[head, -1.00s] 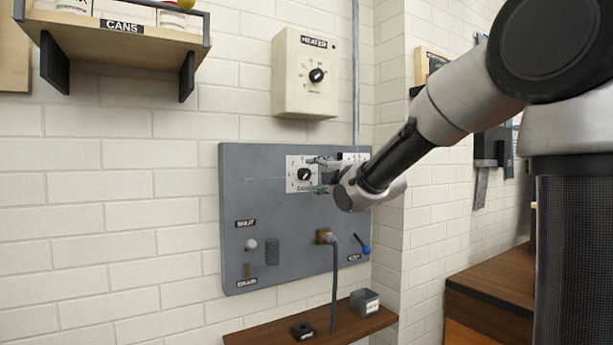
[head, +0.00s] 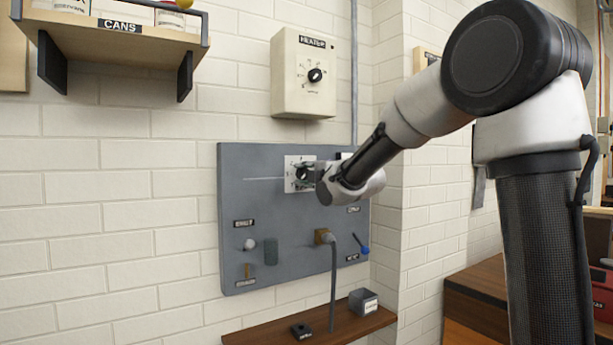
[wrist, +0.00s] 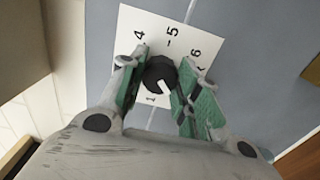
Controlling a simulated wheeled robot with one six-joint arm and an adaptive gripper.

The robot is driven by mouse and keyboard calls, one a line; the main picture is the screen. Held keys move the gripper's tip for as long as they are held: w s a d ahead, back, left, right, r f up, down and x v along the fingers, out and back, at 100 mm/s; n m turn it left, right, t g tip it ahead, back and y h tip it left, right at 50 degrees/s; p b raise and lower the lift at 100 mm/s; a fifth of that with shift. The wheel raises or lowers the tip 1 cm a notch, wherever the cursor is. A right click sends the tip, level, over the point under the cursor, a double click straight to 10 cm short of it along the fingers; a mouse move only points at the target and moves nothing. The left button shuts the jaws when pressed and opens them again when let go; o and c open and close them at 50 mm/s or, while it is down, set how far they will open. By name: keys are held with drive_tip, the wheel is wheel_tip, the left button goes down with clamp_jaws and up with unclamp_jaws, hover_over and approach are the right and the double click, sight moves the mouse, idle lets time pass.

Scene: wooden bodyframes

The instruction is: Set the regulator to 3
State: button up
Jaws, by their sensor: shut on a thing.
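A white dial plate (head: 291,184) with a black knob is mounted on the grey panel. In the wrist view, the plate (wrist: 133,22) shows the numbers 4, 5, 6 and 1, and the round black knob (wrist: 157,70) has a white mark towards the lower right. The number at the mark is hidden by a finger. My gripper (wrist: 162,62) has its green-padded fingers on either side of the knob, shut on it. In the head view, my gripper (head: 306,173) is at the plate and covers much of it.
A heater box (head: 303,75) with its own knob hangs above the panel. Below the dial, the grey panel (head: 290,222) carries a hose fitting (head: 324,237) and a blue-tipped lever (head: 363,249). A wooden shelf (head: 262,335) lies below.

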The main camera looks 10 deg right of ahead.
drive_tip(key=shift+m, duration=0.4)
drive_tip(key=m, duration=1.3)
drive_tip(key=shift+f+m, duration=0.1)
drive_tip(key=shift+m, duration=0.2)
drive_tip(key=m, duration=1.2)
drive_tip(key=shift+m, duration=0.3)
drive_tip(key=o, duration=1)
